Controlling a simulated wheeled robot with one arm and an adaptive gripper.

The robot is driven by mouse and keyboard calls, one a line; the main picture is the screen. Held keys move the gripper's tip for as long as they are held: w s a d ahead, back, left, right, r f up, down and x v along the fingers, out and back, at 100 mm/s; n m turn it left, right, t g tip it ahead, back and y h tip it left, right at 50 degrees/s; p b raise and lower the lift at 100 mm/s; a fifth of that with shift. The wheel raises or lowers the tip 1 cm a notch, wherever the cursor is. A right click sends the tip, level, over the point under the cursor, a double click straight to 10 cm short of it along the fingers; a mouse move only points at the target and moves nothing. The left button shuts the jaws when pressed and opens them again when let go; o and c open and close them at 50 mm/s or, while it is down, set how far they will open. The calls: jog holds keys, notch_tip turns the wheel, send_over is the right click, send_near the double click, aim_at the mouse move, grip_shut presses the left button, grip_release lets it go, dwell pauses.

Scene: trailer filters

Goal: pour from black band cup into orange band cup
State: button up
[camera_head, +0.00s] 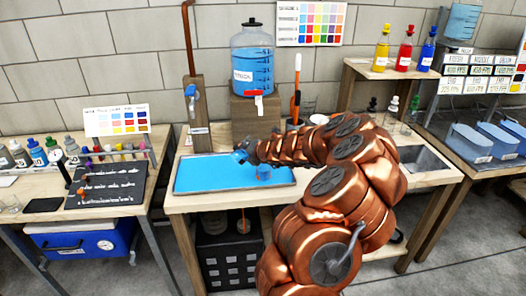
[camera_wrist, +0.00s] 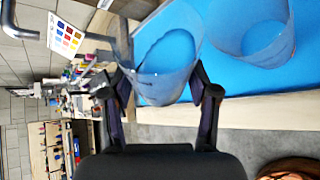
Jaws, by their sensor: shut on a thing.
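My gripper (camera_wrist: 160,88) is shut on a clear cup (camera_wrist: 166,70); one dark finger shows on each side of it in the wrist view. In the head view this held cup (camera_head: 243,150) is small at the end of my copper arm, above the blue tray, and looks tilted. A second clear cup (camera_wrist: 262,45) stands on the blue surface, just beyond and to the right of the held cup in the wrist view. It also shows in the head view (camera_head: 264,173), below my wrist. I cannot make out band colours or how much liquid either cup holds.
The blue-floored tray (camera_head: 190,188) lies on the wooden bench. A large jar of blue liquid (camera_head: 252,65) stands on a wooden block behind it. A metal sink (camera_head: 425,160) is to the right. A side table with bottles and a black mat (camera_head: 105,188) is at left.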

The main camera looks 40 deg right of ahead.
jog(key=shift+r+m+t+y+p, duration=0.4)
jog(key=shift+r+m+y+p, duration=0.3)
jog(key=shift+r+m+p, duration=0.1)
dwell(3.5)
